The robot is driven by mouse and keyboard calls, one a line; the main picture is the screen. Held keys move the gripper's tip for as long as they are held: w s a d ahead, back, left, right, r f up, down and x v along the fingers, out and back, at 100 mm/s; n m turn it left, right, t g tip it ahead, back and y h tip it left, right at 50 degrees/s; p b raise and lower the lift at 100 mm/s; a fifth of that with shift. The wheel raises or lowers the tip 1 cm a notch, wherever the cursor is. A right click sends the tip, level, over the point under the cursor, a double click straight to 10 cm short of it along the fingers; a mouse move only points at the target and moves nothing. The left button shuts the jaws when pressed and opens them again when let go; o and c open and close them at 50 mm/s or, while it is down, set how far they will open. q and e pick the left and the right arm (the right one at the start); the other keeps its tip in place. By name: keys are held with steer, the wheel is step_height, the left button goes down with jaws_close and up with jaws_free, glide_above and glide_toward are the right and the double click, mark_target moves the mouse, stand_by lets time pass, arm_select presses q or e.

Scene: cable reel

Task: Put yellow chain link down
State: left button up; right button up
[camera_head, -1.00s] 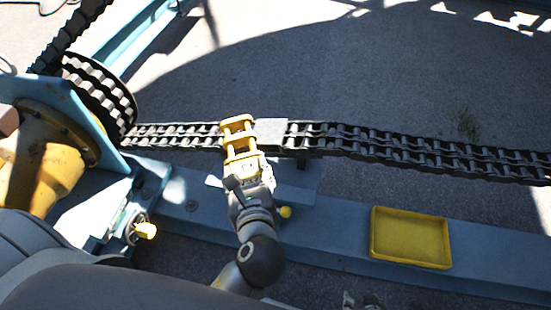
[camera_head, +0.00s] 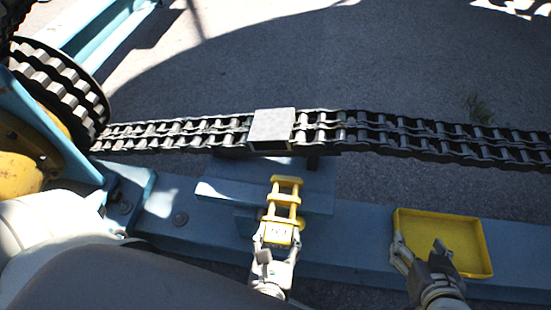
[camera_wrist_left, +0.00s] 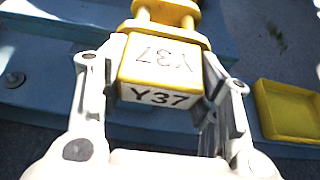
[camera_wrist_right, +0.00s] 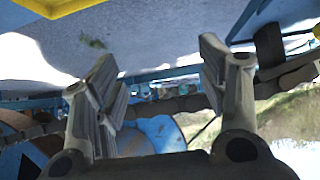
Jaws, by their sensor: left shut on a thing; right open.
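The yellow chain link (camera_head: 284,200) is in my left gripper (camera_head: 276,240), held by its near block end. In the left wrist view the block (camera_wrist_left: 160,70) is marked Y37 and sits between the two fingers (camera_wrist_left: 160,85). In the head view the link overlaps the blue beam in front of the dark chain (camera_head: 400,135), apart from the chain. My right gripper (camera_head: 422,256) is open and empty, over the left part of the yellow tray (camera_head: 488,262). In the right wrist view its fingers (camera_wrist_right: 155,95) are spread apart with nothing between them.
A grey metal block (camera_head: 271,126) sits on the chain's left part. The blue beam (camera_head: 350,228) runs along the front beneath the link and tray. A toothed wheel (camera_head: 60,85) stands at the left. Open grey ground (camera_head: 330,60) lies behind the chain.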

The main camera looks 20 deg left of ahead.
mark_target(288, 184)
arm_select(q)
steer(key=shift+w+f, duration=0.15)
steer(key=shift+f, duration=0.1)
steer(key=w+a, duration=0.1)
steer(key=w, duration=0.3)
steer(key=w+a+b, duration=0.1)
steer(key=w, duration=0.4)
steer(key=w+a, duration=0.1)
steer(key=w, duration=0.3)
steer(key=shift+w+a, duration=0.15)
steer(key=shift+a, duration=0.2)
steer(key=shift+w+a+b, duration=0.15)
steer(key=shift+w+b, duration=0.15)
steer(key=shift+w, duration=0.2)
steer(key=w, duration=0.3)
steer(key=shift+a+b, duration=0.4)
steer(key=shift+s+f+b, duration=0.2)
steer(key=shift+f+b, duration=0.25)
steer(key=shift+f, duration=0.2)
arm_select(e)
steer(key=w+a+r+t+y, duration=0.1)
steer(key=w+r+t, duration=0.1)
steer(key=r+t, duration=0.2)
steer(key=w+a+r+t+y, duration=0.2)
steer(key=w+r+t, duration=0.1)
steer(key=r, duration=0.7)
steer(key=shift+w+a+t, duration=0.2)
steer(key=shift+t, duration=0.7)
arm_select(q)
steer(key=shift+f, duration=0.4)
